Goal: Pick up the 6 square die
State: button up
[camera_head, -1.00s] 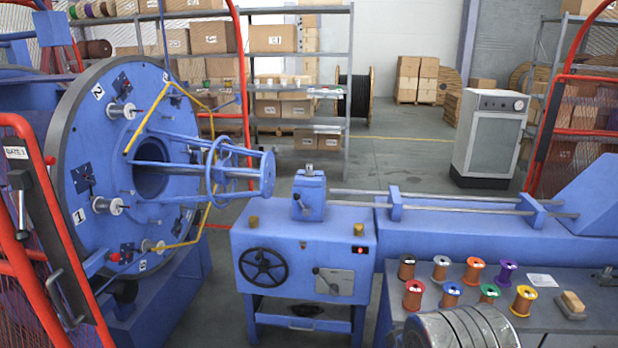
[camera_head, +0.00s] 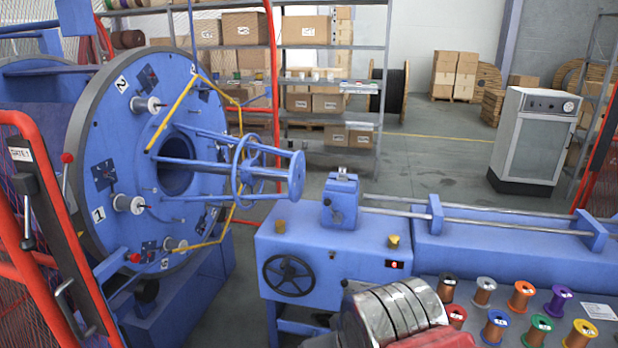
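I cannot make out a die marked 6 square in this view. A blue block (camera_head: 341,201) with a small fitting on top stands upright on the blue machine cabinet (camera_head: 330,240), in front of the strander's tube end (camera_head: 297,175). Two small brass-coloured pieces stand on the cabinet top, one at the left (camera_head: 281,225) and one at the right (camera_head: 393,242). Part of my own arm, silver and red, shows at the bottom and hides part of the cabinet's front. My gripper's fingers are not in view.
Several wire spools stand on a grey table (camera_head: 462,291) at the lower right. The numbered strander disc (camera_head: 90,170) fills the left, beside a red gate (camera_head: 50,220). Shelves (camera_head: 330,48) hold boxes behind. A grey cabinet (camera_head: 525,150) stands at the back right, with free floor before it.

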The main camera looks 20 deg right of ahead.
aim_at(342, 176)
jog(key=u, duration=0.65)
jog(key=i, duration=1.1)
jog(key=u, duration=0.4)
